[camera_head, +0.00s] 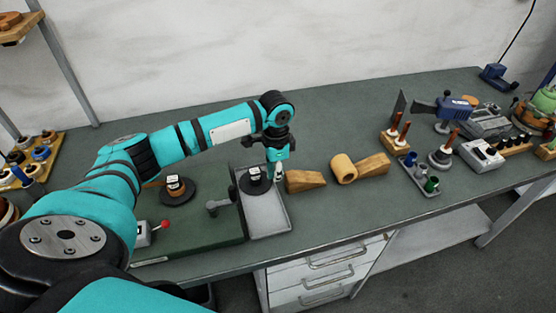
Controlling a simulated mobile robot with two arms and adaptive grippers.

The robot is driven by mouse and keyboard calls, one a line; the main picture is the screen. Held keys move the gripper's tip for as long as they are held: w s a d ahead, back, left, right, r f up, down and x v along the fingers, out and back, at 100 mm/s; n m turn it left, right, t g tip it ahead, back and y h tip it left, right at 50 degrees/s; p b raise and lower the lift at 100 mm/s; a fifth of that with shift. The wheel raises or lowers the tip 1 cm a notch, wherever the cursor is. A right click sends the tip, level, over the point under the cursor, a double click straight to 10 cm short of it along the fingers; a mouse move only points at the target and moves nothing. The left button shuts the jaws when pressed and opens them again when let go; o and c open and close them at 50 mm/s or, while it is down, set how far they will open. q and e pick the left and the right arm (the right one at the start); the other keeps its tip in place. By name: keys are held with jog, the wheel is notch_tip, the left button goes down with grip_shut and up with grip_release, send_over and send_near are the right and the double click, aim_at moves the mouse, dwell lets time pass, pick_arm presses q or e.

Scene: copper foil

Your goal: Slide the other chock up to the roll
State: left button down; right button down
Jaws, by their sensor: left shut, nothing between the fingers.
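A tan roll (343,168) lies on the grey-green bench. One wooden chock (373,166) is on its right, close against or touching the roll. The other wooden chock (306,181) is on its left, its thin end toward the roll with a small gap between them. My left gripper (278,173) points down with its fingers shut and empty. It is just left of the left chock's thick end; whether it touches the chock I cannot tell. My right gripper is not in view.
A grey tray (268,217) with a black round part (255,180) lies just left and in front of my left gripper. A green board (195,240) is further left. A wooden stand (394,142) and a tool tray (424,184) stand right of the chocks. The bench's front edge is near.

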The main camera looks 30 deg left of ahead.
aim_at(291, 177)
pick_arm(q)
jog(key=f, duration=0.3)
jog(key=shift+w, duration=0.3)
jog(key=shift+f, duration=0.45)
jog(key=shift+w+d+p, duration=0.2)
jog(key=shift+d+p, duration=0.05)
jog(key=shift+p, duration=0.2)
jog(key=shift+w+d+p, duration=0.65)
jog(key=shift+w+d, duration=0.5)
jog(key=shift+w, duration=0.25)
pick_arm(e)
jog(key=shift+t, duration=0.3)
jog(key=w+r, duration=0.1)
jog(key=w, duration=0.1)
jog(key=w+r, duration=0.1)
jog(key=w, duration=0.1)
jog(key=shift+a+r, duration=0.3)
